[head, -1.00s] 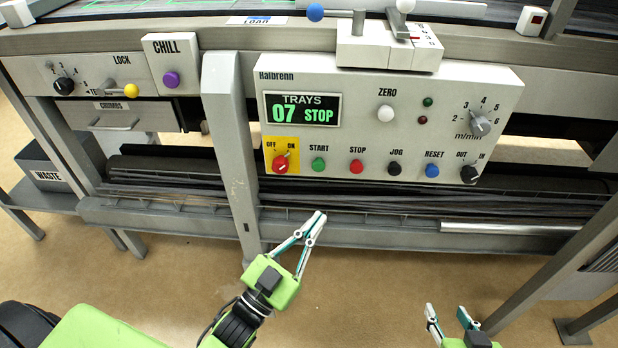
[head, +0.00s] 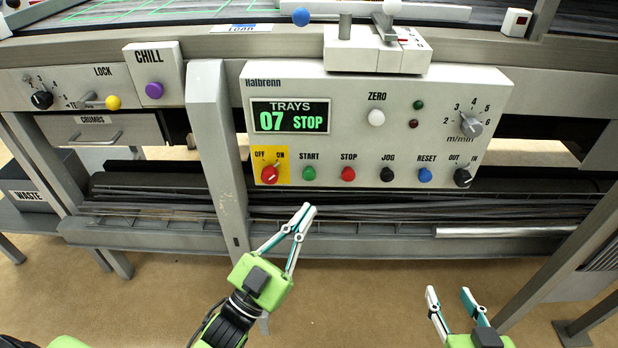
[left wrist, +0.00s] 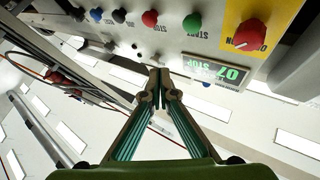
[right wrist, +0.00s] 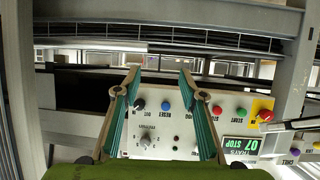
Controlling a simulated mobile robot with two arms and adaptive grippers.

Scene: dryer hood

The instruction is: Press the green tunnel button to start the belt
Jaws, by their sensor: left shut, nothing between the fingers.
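The green START button (head: 308,173) is on the light control panel (head: 350,100), between the red OFF/ON knob (head: 269,174) and the red STOP button (head: 348,174). The panel's display (head: 290,116) reads "TRAYS 07 STOP". My left gripper (head: 305,208) is shut and empty, its tips just below START in the head view and apart from it in the left wrist view. The green button (left wrist: 192,22) shows there up and right of the tips. My right gripper (head: 449,290) is open and empty, low at the right. The button also shows in the right wrist view (right wrist: 240,113).
Black JOG (head: 387,174) and blue RESET (head: 425,175) buttons continue the row. A lever box (head: 376,55) sits above the panel. A grey upright post (head: 217,150) stands left of the panel, and a frame rail (head: 370,237) runs below. The floor in front is clear.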

